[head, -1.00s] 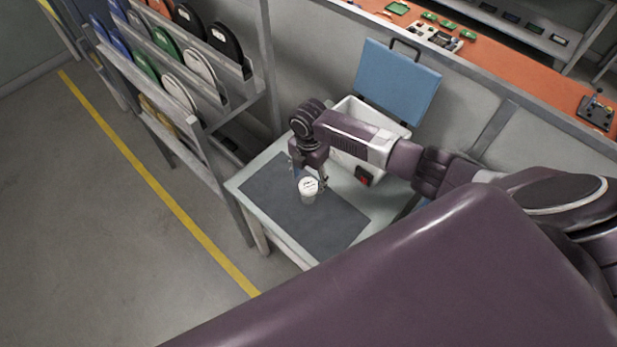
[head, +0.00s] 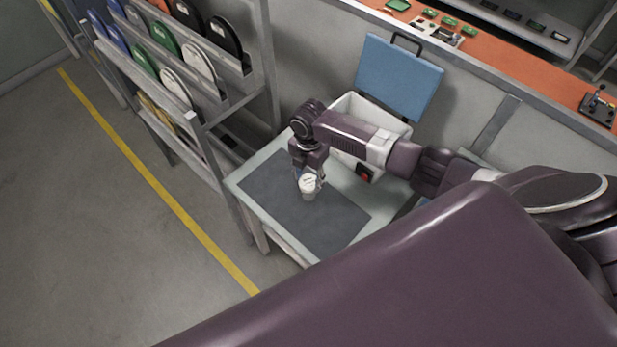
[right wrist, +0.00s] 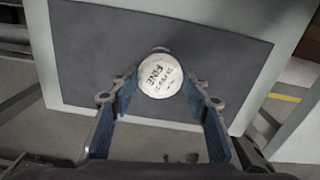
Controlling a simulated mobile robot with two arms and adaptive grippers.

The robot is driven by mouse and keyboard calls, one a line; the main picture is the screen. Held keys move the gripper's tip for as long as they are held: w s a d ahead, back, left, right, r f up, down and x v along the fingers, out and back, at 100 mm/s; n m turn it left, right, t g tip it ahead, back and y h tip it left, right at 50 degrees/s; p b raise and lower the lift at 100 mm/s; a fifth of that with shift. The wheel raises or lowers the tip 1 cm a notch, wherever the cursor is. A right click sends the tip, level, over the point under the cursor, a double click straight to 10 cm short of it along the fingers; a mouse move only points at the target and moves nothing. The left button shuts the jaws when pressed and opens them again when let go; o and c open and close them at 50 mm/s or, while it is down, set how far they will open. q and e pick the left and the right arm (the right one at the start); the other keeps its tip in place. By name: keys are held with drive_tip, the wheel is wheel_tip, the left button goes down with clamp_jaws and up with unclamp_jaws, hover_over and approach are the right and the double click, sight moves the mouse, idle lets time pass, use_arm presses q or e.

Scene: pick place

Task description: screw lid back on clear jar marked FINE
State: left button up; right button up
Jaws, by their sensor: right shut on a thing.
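The clear jar (head: 308,196) stands upright on the dark mat on the small table. Its white lid (head: 307,183) sits at the top of the jar; whether it is threaded on cannot be told. In the right wrist view the round lid (right wrist: 160,76) faces the camera and reads FINE, with smaller print beside it. My right gripper (head: 310,180) comes down from above, shut on the lid, with blue-padded fingers on either side of it in the right wrist view. The lid hides most of the jar there. My left gripper is not in view.
The dark mat (head: 338,222) is otherwise bare around the jar. A rack of spools (head: 180,85) stands left. An orange bench (head: 520,68) runs along the back.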

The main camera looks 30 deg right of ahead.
idle(0.3)
drive_tip(key=shift+r+m+p, duration=0.1)
drive_tip(key=shift+m+p, duration=0.7)
drive_tip(key=shift+m, duration=0.4)
drive_tip(key=shift+m+p, duration=0.3)
drive_tip(key=shift+m, duration=0.5)
drive_tip(key=shift+m, duration=0.7)
drive_tip(key=shift+f+m, duration=0.2)
drive_tip(key=shift+m, duration=1.2)
